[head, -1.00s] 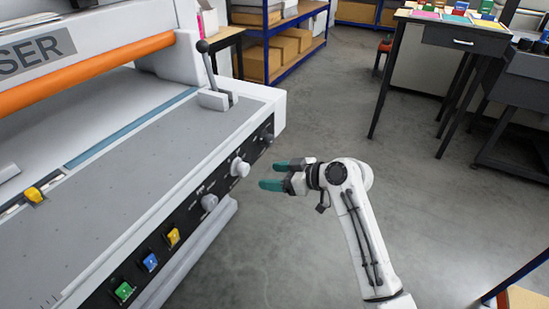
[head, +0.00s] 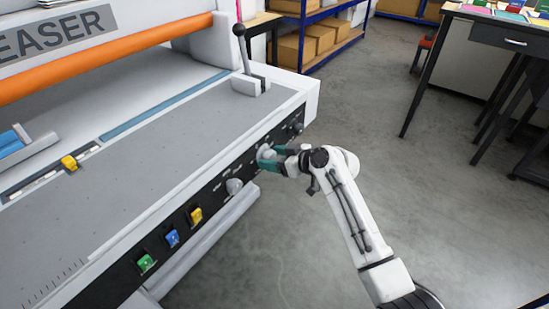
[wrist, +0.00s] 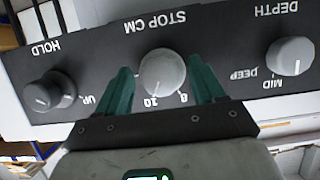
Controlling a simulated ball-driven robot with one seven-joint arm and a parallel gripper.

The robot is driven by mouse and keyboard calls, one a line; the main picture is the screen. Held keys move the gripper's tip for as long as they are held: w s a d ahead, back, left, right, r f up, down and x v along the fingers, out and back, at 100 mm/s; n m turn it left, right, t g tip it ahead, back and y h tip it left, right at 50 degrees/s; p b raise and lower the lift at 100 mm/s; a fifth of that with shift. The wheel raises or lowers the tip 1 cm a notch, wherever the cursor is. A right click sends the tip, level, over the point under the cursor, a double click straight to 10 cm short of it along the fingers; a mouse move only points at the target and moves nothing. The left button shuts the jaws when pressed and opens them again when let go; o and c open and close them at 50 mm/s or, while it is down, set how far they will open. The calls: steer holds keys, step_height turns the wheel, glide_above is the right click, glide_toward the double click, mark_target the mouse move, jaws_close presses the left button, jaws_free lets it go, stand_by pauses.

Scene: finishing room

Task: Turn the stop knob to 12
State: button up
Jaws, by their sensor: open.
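The stop knob (wrist: 162,74) is a round light-grey dial under the upside-down label STOP CM in the wrist view. Numbers, among them 10 and 8, show at its lower edge. My gripper (wrist: 160,88) is open, with one teal finger on each side of the knob; I cannot tell whether they touch it. In the head view my gripper (head: 277,160) is at the front panel (head: 215,196) of the creaser, and its fingers partly hide the stop knob (head: 265,153).
The DEPTH knob (wrist: 290,56) and the dark HOLD knob (wrist: 49,92) flank the stop knob. Green (head: 147,262), blue (head: 172,238) and yellow (head: 196,216) buttons sit further along the panel. A lever (head: 243,50) stands on top.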

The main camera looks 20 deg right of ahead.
steer(key=shift+c, duration=0.2)
steer(key=c, duration=1)
steer(key=shift+f+m+y, duration=0.1)
steer(key=shift+m+y, duration=0.2)
steer(key=m+g+y+b, duration=0.1)
steer(key=m+b, duration=0.2)
steer(key=shift+w+y, duration=0.1)
steer(key=shift+y, duration=0.3)
steer(key=m+g+y+b, duration=0.1)
steer(key=m+y+b, duration=0.1)
steer(key=m, duration=0.2)
steer(key=shift+d+m+y, duration=0.1)
steer(key=shift+m+y, duration=0.2)
steer(key=shift+y, duration=0.1)
steer(key=o, duration=1)
